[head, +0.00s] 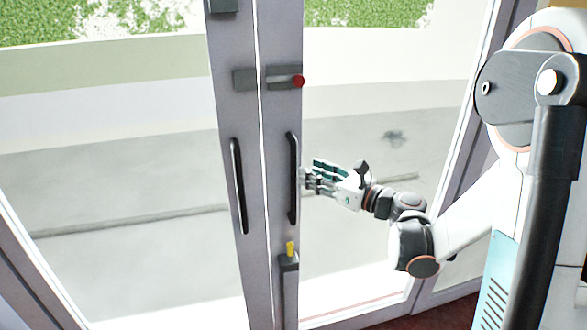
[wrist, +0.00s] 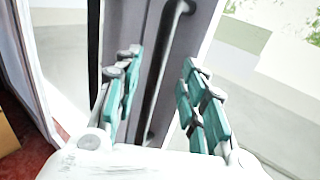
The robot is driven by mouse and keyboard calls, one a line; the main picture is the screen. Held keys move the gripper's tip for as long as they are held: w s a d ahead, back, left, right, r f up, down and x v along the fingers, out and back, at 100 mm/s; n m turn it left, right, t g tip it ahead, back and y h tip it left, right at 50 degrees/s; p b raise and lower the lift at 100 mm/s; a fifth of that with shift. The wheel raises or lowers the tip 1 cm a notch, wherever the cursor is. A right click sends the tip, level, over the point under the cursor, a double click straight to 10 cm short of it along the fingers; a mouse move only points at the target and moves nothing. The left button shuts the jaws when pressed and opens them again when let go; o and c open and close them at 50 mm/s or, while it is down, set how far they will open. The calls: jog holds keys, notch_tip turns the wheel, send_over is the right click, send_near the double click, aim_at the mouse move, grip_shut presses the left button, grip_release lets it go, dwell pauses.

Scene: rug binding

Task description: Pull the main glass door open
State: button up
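The glass door has two grey-framed leaves that meet at a narrow bright line, and it looks shut. The right leaf (head: 283,120) has a black vertical bar handle (head: 293,180). My gripper (head: 308,180) is just right of this handle in the head view, with its fingers pointing at it. In the wrist view my gripper (wrist: 160,66) is open, its teal finger pads spread apart. The black handle (wrist: 160,80) shows between the two sets of fingers, running up and to the right. I cannot tell whether any finger touches it.
The left leaf (head: 232,120) has its own black handle (head: 238,185). A lock with a red knob (head: 298,81) sits above the right handle, and a yellow-topped latch (head: 290,250) below it. Red carpet (wrist: 35,150) and a brown object (wrist: 8,138) show at left in the wrist view.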

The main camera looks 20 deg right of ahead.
jog(key=b+x, duration=0.1)
jog(key=x, duration=0.6)
jog(key=shift+w, duration=0.2)
jog(key=shift+a, duration=0.1)
grip_shut()
